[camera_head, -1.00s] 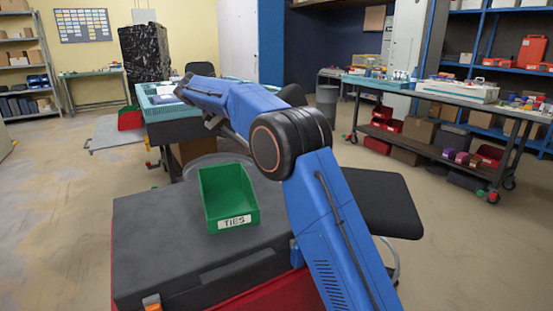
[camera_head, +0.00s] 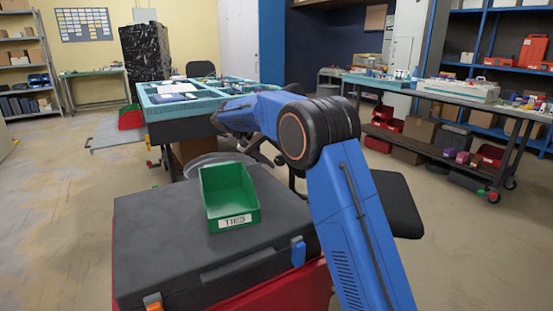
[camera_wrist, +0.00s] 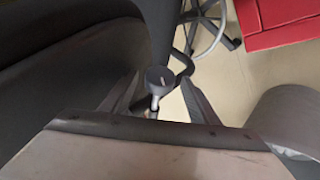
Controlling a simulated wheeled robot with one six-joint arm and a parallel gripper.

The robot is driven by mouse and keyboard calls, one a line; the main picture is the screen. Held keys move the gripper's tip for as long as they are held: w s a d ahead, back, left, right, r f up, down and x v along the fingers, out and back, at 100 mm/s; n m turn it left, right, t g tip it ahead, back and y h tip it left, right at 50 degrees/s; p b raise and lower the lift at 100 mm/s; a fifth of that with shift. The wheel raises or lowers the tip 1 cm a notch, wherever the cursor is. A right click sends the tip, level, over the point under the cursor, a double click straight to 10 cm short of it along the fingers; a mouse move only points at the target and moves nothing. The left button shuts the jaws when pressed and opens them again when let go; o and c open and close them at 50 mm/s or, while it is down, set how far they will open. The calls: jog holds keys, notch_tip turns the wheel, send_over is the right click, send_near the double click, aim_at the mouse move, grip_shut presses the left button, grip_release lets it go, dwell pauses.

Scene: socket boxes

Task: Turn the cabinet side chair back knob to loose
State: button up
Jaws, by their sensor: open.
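The chair back knob (camera_wrist: 161,79) shows in the wrist view as a small round grey knob with a thin pale mark on its face, on a light stem. My gripper (camera_wrist: 159,81) is open, with one dark finger on each side of the knob and a visible gap to both. The dark chair back (camera_wrist: 60,65) fills the left of the wrist view. In the head view the black chair seat (camera_head: 395,203) shows behind my blue arm. The knob and my fingertips cannot be made out there.
A green bin labelled TIES (camera_head: 230,197) sits on a black case (camera_head: 155,245) on the red cabinet (camera_head: 300,290). A blue-green topped workbench (camera_head: 180,100) stands beyond. A long bench (camera_head: 445,100) runs along the right. Open floor lies at the left.

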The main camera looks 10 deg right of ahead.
jog(key=shift+d, duration=0.1)
jog(key=shift+c, duration=0.6)
jog(key=c, duration=0.9)
jog(key=shift+f, duration=0.1)
jog(key=shift+w+a+f+n+g+h, duration=0.1)
jog(key=shift+n+g+h, duration=0.1)
jog(key=shift+h, duration=0.4)
jog(key=shift+a+f+n+g+h, duration=0.1)
jog(key=shift+g+h, duration=0.1)
jog(key=shift+h, duration=0.4)
jog(key=shift+a+f+n+g+h, duration=0.15)
jog(key=shift+n+g+h, duration=0.25)
jog(key=shift+h, duration=1.1)
jog(key=shift+f, duration=0.1)
